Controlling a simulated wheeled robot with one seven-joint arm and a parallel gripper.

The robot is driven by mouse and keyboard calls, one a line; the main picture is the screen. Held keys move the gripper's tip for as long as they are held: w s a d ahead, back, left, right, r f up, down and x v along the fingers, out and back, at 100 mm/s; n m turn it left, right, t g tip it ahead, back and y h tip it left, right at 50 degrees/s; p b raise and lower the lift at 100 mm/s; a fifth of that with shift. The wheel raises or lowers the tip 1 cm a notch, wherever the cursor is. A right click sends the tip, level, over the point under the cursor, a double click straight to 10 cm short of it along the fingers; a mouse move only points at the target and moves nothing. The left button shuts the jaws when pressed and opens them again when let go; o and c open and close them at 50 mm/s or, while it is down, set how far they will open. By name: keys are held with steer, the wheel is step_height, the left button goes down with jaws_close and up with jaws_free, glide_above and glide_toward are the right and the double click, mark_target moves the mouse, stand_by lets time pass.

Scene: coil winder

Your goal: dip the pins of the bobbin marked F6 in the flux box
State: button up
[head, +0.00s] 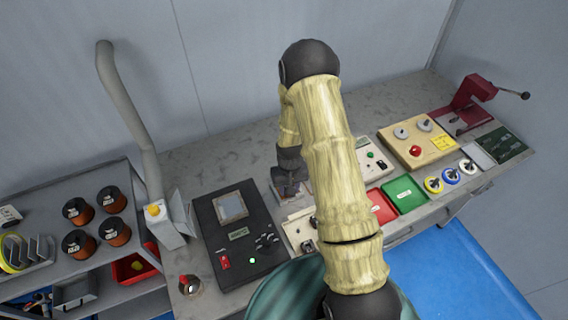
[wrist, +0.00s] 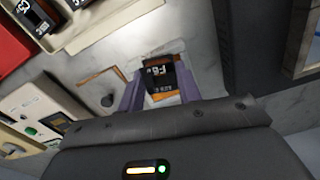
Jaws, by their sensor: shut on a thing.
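My gripper (wrist: 158,92) is shut on a small dark bobbin (wrist: 157,70) with an orange-brown base. Its label reads F6 in the wrist view. In the head view my gripper (head: 289,188) hangs over the bench between the black console and the arm; the bobbin cannot be made out there. A low, pale, brown-edged shape (wrist: 98,82) lies beside and beneath the gripper, possibly the flux box; it is partly covered by the fingers and bobbin. I cannot tell whether the bobbin's pins touch anything; they are hidden.
A beige tray (head: 294,226) with dark bobbins is close to my gripper. The black console (head: 224,262) stands to the left. Red (head: 381,206) and green (head: 404,193) trays lie to the right, with a control box (head: 372,153) behind. The back of the bench is clear.

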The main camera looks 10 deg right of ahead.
steer(key=shift+w, duration=0.3)
steer(key=shift+r, duration=0.1)
steer(key=w+r+n, duration=0.1)
steer(key=w+r+n+p, duration=0.1)
steer(key=w+r, duration=0.1)
steer(key=shift+r, duration=0.3)
steer(key=shift+s, duration=0.1)
steer(key=shift+f, duration=0.1)
steer(key=shift+f+b, duration=1.6)
steer(key=shift+f, duration=0.6)
steer(key=shift+f+b, duration=0.55)
steer(key=shift+f, duration=0.2)
